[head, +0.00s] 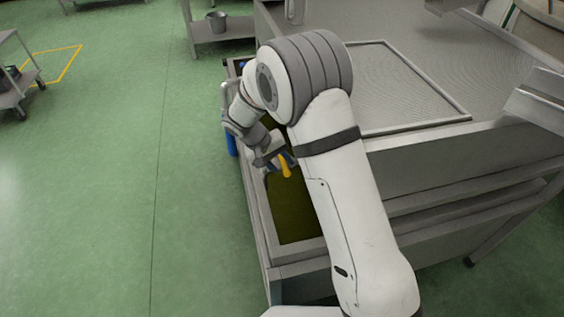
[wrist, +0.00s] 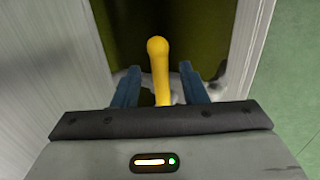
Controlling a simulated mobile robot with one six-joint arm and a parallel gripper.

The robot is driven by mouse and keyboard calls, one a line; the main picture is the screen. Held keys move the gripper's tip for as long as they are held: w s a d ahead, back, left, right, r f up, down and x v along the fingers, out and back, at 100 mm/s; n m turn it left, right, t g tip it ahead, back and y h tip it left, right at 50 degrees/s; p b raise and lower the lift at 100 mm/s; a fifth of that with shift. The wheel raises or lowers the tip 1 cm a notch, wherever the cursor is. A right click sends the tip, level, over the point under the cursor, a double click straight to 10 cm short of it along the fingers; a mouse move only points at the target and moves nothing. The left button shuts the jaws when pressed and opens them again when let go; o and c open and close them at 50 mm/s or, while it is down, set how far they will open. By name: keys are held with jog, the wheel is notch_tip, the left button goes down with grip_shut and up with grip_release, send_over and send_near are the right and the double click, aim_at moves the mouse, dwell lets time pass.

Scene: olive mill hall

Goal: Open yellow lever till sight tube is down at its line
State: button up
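The yellow lever (head: 285,166) sticks up over the trough of dark olive-green liquid, beside my gripper (head: 276,160). In the wrist view the yellow lever (wrist: 160,70) stands upright in the picture with a rounded top end. My gripper's two blue fingers (wrist: 160,90) are on either side of it, with a gap showing at both sides, so the gripper is open around the lever and not clamped on it. The lever's lower end is hidden behind the gripper body. I cannot make out the sight tube or its line in either view.
The narrow trough (head: 297,225) of dark green liquid has a metal rim. A blue object (head: 231,143) is at its left outer side, partly hidden by my arm. A metal grated bed (head: 405,85) lies right. A bucket (head: 217,22) stands on a shelf behind.

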jog(key=shift+d+f, duration=0.15)
jog(key=shift+f, duration=0.05)
jog(key=shift+c, duration=0.3)
grip_shut()
